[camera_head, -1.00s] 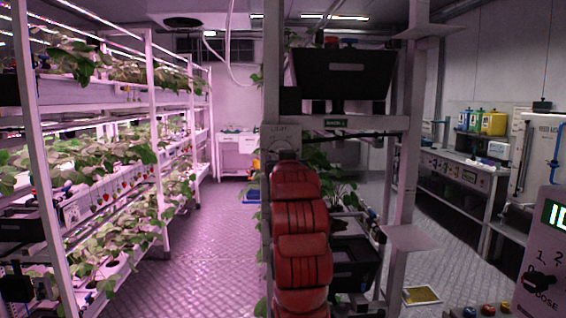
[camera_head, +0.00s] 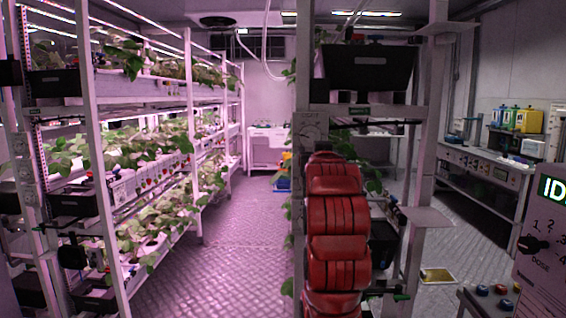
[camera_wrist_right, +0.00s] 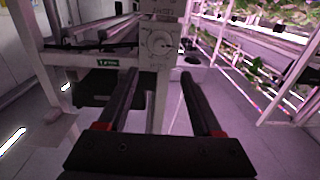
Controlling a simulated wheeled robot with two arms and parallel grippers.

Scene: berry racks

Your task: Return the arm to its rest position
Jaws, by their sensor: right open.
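My right gripper (camera_wrist_right: 160,76) shows in the wrist view with its two dark fingers apart and nothing between them. It faces a pale rack post with a dial plate (camera_wrist_right: 160,43); I cannot tell the exact gap. In the head view, the red segmented arm (camera_head: 336,215) stands upright in front of the middle rack post (camera_head: 303,75), and the gripper itself cannot be made out there. My left gripper is in neither view.
Plant racks (camera_head: 140,88) line the left, with a clear aisle floor (camera_head: 225,255) beside them. The middle rack holds a black bin (camera_head: 367,68) on top. A control box (camera_head: 545,250) stands at the right edge. A workbench (camera_head: 485,165) stands behind it.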

